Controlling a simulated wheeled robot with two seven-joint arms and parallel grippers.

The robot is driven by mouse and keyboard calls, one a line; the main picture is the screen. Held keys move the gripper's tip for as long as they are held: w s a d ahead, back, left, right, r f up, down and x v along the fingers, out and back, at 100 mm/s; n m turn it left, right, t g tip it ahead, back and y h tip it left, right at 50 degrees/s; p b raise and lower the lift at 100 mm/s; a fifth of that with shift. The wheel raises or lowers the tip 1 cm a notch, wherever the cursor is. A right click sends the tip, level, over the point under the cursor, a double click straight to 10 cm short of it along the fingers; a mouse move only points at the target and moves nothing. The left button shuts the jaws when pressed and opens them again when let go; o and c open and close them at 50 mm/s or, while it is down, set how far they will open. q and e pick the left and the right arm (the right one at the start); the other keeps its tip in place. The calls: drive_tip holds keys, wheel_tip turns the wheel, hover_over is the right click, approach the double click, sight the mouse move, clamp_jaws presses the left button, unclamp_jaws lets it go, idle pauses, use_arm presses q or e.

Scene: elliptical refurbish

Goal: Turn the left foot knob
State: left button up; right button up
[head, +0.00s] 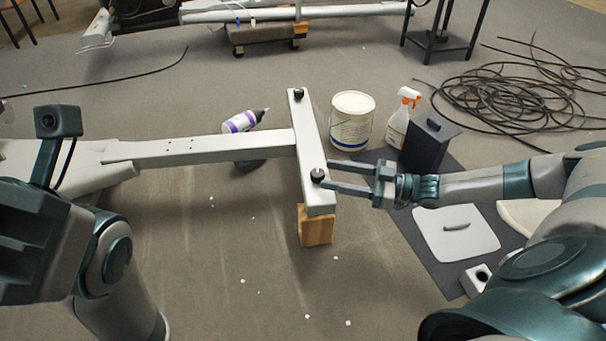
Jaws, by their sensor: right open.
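The white crossbar (310,140) at the end of the elliptical's long beam (215,149) carries a black knob at each end. The far knob (298,94) stands clear. The near knob (317,175) is by my right gripper (325,174). That gripper comes from the right with its two long fingers spread, one beyond the knob and one on the near side. The tips reach the crossbar's right edge, beside the knob; I cannot tell whether they touch it. My left arm fills the lower left, and its fingers do not show.
A wooden block (315,229) is under the crossbar's near end. A white bucket (352,121), spray bottle (401,117) and black box (430,142) stand to the right. A purple-labelled bottle (243,121) is behind the beam. Coiled cable (520,90) lies far right.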

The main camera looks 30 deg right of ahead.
sight(303, 179)
drive_tip(key=b+x, duration=0.3)
drive_tip(key=x, duration=0.5)
drive_tip(key=shift+w+a, duration=0.25)
drive_tip(key=c, duration=1.1)
